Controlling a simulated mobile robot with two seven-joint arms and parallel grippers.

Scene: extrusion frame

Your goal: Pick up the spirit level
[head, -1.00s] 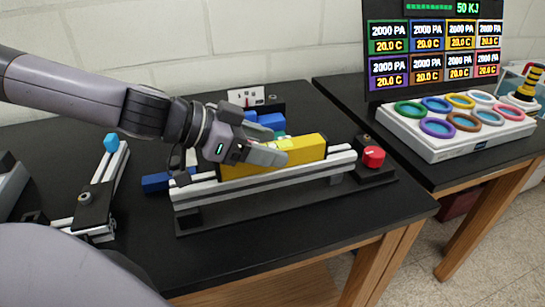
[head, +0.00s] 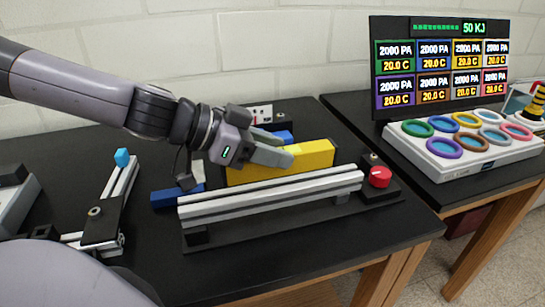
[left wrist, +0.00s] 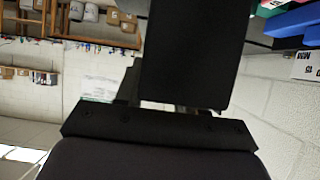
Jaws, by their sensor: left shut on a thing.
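The spirit level is a yellow bar (head: 314,157) in the head view, just above and behind the top edge of the pale extrusion rail (head: 270,194). I cannot tell whether they touch. My left gripper (head: 275,152) reaches in from the left and is shut on the spirit level near its middle, its fingers covering part of it. In the left wrist view the dark gripper body (left wrist: 190,55) fills the middle, and the level cannot be made out. My right gripper is not in view.
A red knob (head: 380,177) stands at the rail's right end. Blue blocks (head: 178,195) lie behind the rail. A short extrusion piece with a blue cap (head: 122,157) is at the left. A panel with coloured rings (head: 465,145) stands on the right table.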

